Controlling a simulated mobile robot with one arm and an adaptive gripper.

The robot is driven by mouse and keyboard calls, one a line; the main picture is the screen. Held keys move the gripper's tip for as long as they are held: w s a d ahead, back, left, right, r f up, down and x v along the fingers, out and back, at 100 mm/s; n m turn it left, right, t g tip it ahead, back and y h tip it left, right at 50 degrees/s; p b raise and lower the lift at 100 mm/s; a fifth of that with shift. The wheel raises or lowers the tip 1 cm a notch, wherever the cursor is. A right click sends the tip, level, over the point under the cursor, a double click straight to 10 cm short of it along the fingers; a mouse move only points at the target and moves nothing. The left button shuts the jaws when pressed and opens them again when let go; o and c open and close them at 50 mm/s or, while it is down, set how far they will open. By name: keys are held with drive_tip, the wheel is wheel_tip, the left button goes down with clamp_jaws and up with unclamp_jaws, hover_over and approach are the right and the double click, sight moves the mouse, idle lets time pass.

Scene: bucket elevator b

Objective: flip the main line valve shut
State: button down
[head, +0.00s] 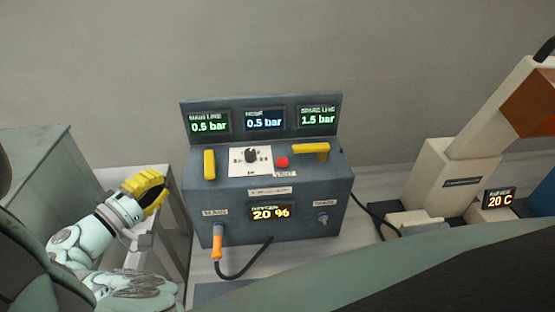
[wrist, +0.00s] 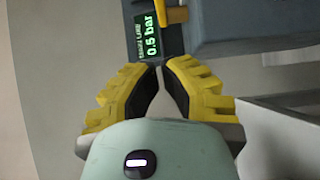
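The grey-blue console (head: 265,188) carries a yellow lever handle (head: 209,164) on the left of its top, below the main line display (head: 208,122), which reads 0.5 bar. This lever lies pointing from front to back. In the wrist view, part of a yellow handle (wrist: 175,14) shows at the top edge, beside the main line display (wrist: 148,34). My gripper (head: 162,185) is left of the console, apart from the lever. In the wrist view, my gripper's yellow fingers (wrist: 160,68) bring their tips nearly together, with nothing seen between them.
A second yellow lever (head: 311,149) lies crosswise on the right, below the spare line display reading 1.5 bar. A black knob (head: 251,156) and red button (head: 282,162) sit between. An orange plug (head: 217,242) with a cable is at the front. A white machine (head: 450,180) stands right.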

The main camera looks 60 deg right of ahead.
sight(210, 169)
drive_tip(key=d, duration=0.1)
drive_tip(key=d+p, duration=0.1)
drive_tip(key=d, duration=0.1)
drive_tip(key=d+p, duration=0.1)
drive_tip(key=shift+s+d+r, duration=0.35)
drive_tip(key=shift+s+d+f+p, duration=0.1)
drive_tip(key=shift+s+d+p, duration=0.55)
drive_tip(key=shift+s+d, duration=0.15)
drive_tip(key=shift+s+d+f, duration=0.2)
drive_tip(key=shift+s+d, duration=0.15)
drive_tip(key=shift+t, duration=0.3)
drive_tip(key=shift+s+f+n+b, duration=0.1)
drive_tip(key=shift+s+n+b, duration=0.15)
drive_tip(key=shift+n+b, duration=0.05)
drive_tip(key=shift+t, duration=0.3)
